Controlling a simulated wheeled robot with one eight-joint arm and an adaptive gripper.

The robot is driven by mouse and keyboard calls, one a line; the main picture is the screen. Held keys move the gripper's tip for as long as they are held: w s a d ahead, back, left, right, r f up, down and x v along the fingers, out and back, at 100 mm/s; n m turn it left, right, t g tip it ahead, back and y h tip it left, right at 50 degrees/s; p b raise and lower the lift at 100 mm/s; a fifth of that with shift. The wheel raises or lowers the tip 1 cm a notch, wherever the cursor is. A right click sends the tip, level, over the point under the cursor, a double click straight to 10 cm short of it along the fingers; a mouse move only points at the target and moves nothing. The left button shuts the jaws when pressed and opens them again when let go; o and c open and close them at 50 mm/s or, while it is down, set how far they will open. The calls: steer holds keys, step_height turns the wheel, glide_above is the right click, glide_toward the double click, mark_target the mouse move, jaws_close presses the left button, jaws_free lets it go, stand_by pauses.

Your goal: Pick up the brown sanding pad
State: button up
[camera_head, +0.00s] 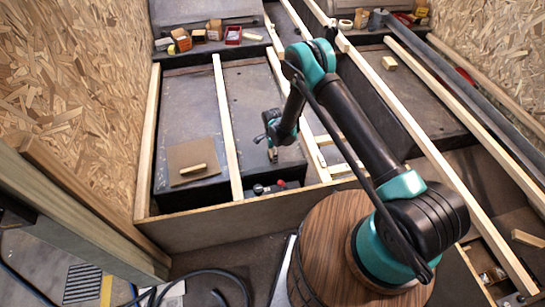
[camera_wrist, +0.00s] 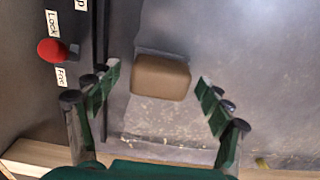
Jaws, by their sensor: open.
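The brown sanding pad (camera_wrist: 160,77) is a small rounded block lying on a dark grey surface in the wrist view. My gripper (camera_wrist: 160,74) is open, with one green-padded finger to the left of the pad and one to the right. There is a visible gap between each finger and the pad. In the head view my gripper (camera_head: 271,143) is low over the dark panel right of the middle wooden batten. The pad is mostly hidden or too small to make out there.
A red knob (camera_wrist: 52,50) with labels stands left of the gripper, beside a dark slot (camera_wrist: 104,75). Wooden battens (camera_head: 228,125) run along the panels. A brown square board (camera_head: 184,179) with a small block (camera_head: 193,169) lies at left. Several small boxes (camera_head: 215,28) stand at the back.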

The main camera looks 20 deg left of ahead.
steer(key=c, duration=1.4)
steer(key=shift+r, duration=0.15)
step_height(320, 180, up, 20)
steer(key=shift+f, duration=0.1)
